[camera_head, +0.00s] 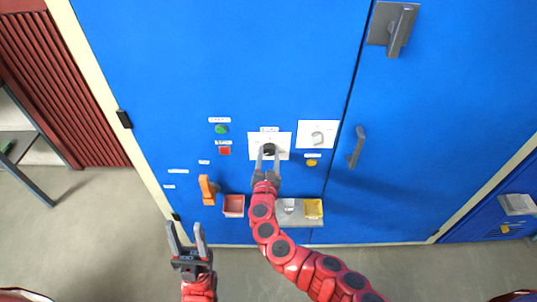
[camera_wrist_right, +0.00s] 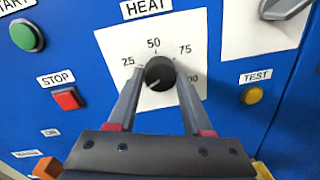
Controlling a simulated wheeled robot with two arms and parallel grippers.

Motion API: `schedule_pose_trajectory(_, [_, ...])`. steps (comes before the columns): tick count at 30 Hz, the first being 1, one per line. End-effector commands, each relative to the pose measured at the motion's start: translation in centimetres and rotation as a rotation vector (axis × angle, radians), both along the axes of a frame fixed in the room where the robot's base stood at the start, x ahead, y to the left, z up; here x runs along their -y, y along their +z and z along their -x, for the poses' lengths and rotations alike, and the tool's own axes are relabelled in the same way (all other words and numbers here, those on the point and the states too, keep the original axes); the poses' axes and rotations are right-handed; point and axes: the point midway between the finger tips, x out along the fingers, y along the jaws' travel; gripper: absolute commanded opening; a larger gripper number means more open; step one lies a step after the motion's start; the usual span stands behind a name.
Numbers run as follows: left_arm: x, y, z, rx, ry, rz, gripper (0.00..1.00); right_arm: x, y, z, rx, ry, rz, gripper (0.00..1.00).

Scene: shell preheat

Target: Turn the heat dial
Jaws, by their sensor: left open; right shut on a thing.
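The heat dial (camera_head: 269,149) is a black round knob on a white plate (camera_head: 283,139) on the blue cabinet front. In the right wrist view the dial (camera_wrist_right: 159,73) sits under the word HEAT, with a scale marked 25, 50, 75 and a partly hidden 100. Its pale pointer mark faces the lower left. My right gripper (camera_wrist_right: 159,80) is shut on the dial, one finger on each side; it also shows in the head view (camera_head: 268,158). My left gripper (camera_head: 186,235) is open and empty, low in front of the cabinet.
A green START button (camera_wrist_right: 27,36), a red STOP button (camera_wrist_right: 67,98) and a yellow TEST button (camera_wrist_right: 252,95) surround the dial plate. A grey door handle (camera_head: 357,147) stands out at right.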

Motion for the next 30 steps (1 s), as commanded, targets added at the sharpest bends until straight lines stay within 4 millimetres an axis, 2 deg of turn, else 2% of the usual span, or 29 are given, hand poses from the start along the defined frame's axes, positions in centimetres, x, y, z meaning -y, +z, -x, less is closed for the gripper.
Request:
schedule_pose_trajectory(9, [0.00, 0.24, 0.00, 0.000, 0.000, 0.000, 0.50, 0.02, -0.19, 0.02, -0.004, 0.000, 0.087, 0.00])
schedule_pose_trajectory(23, [0.00, 0.24, 0.00, 0.000, 0.000, 0.000, 0.50, 0.02, -0.21, 0.02, -0.004, 0.000, 0.097, 0.00])
schedule_pose_trajectory(24, [0.00, 0.24, 0.00, 0.000, 0.000, 0.000, 0.50, 0.02, -0.22, 0.02, -0.004, 0.000, 0.097, 0.57])
schedule_pose_trajectory(28, [0.00, 0.24, 0.00, 0.000, 0.000, 0.000, 0.50, 0.02, -0.16, 0.01, -0.002, 0.000, 0.096, 0.80])
schedule_pose_trajectory(30, [0.00, 0.25, 0.00, 0.000, 0.000, 0.000, 0.50, 0.01, -0.14, 0.01, -0.002, 0.000, 0.096, 0.80])
